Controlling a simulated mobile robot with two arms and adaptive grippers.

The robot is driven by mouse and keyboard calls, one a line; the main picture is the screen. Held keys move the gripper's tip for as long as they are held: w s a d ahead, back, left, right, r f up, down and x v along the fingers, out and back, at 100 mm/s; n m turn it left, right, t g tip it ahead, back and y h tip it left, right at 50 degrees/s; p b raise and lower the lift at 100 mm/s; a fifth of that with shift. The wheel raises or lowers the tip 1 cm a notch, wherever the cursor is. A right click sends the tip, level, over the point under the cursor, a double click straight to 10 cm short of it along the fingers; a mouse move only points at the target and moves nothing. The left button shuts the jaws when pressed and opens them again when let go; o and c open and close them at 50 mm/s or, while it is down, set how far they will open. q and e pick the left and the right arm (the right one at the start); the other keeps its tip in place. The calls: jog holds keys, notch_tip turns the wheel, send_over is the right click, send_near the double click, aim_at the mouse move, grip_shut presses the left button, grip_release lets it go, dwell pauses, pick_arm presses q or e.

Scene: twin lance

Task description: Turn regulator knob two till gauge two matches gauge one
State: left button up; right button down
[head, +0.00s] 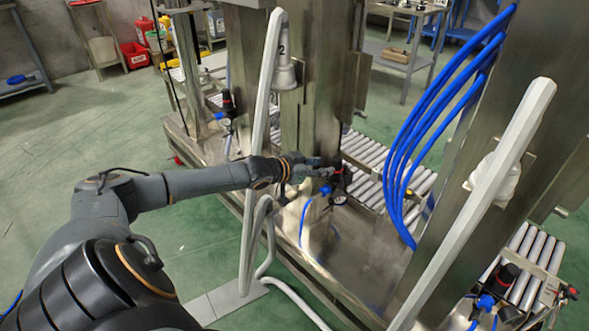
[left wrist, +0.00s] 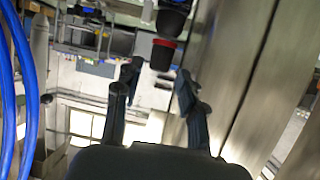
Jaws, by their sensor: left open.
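A regulator with a black knob (head: 342,174) stands beside the steel column, with a blue fitting and a small round gauge (head: 339,198) below; its reading is too small to make out. My left gripper (head: 322,170) is right at this knob, partly covering it. In the left wrist view the black knob with a red ring (left wrist: 163,54) lies just beyond the spread fingertips of my left gripper (left wrist: 157,82), which is open and empty. A second regulator (head: 228,102) with its gauge (head: 219,116) stands further left. My right gripper is out of view.
A white lance marked 2 (head: 265,75) rises close to my left forearm, and another lance (head: 480,200) stands at the right. Blue hoses (head: 410,130) hang between the columns. Another regulator (head: 508,278) sits lower right by the rollers.

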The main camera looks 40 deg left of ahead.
pick_arm(q)
jog(key=s+a, duration=0.1)
jog(key=s, duration=0.8)
jog(key=shift+a, duration=0.25)
dwell(0.4)
